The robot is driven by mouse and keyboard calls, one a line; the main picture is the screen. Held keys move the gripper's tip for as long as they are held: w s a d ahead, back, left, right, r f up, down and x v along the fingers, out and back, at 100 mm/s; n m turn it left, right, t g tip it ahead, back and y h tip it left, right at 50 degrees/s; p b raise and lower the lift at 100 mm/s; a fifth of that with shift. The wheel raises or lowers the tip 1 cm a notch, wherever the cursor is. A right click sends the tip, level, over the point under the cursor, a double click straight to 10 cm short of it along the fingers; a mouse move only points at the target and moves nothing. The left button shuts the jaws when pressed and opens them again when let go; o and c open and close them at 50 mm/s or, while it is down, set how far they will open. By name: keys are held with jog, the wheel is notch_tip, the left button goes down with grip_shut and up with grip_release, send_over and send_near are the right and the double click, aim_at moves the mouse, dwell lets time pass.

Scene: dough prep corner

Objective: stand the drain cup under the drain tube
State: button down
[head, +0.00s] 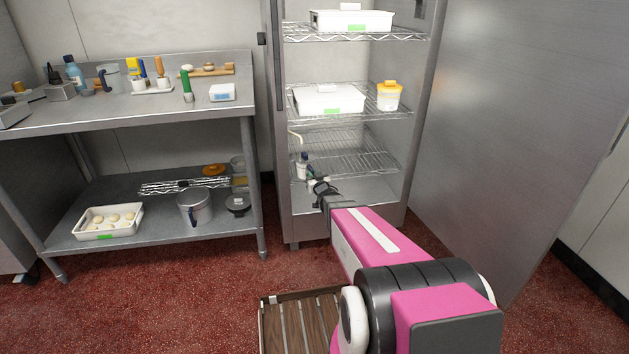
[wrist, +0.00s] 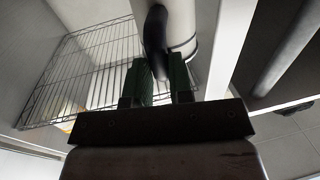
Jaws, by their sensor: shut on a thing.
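The drain cup (head: 302,169) is a small pale cup with a dark handle, inside the open cabinet at its lower left. My gripper (head: 311,181) reaches into the cabinet and is shut on the cup's handle. In the wrist view the green fingers (wrist: 160,82) stand on either side of the dark handle (wrist: 155,35), with the pale cup body (wrist: 180,22) beyond. The drain tube (head: 295,134) is a pale bent tube at the cabinet's left side, just above the cup. Whether the cup touches the cabinet floor I cannot tell.
The lowest wire shelf (head: 352,152) lies just right of the cup; it also shows in the wrist view (wrist: 75,75). The cabinet floor (head: 365,190) looks bare to the right. The open door (head: 510,130) stands at right. A steel table (head: 130,118) stands at left.

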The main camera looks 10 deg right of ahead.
jog(key=shift+w, duration=2.7)
jog(key=shift+w+f, duration=0.3)
jog(key=shift+w, duration=0.55)
jog(key=shift+w+f, duration=0.35)
jog(key=shift+w, duration=0.55)
jog(key=shift+w+f, duration=0.3)
jog(key=shift+w, duration=0.55)
jog(key=shift+f, duration=0.6)
jog(key=c, duration=0.9)
grip_release()
jog(key=shift+c, duration=0.2)
jog(key=shift+s, duration=0.1)
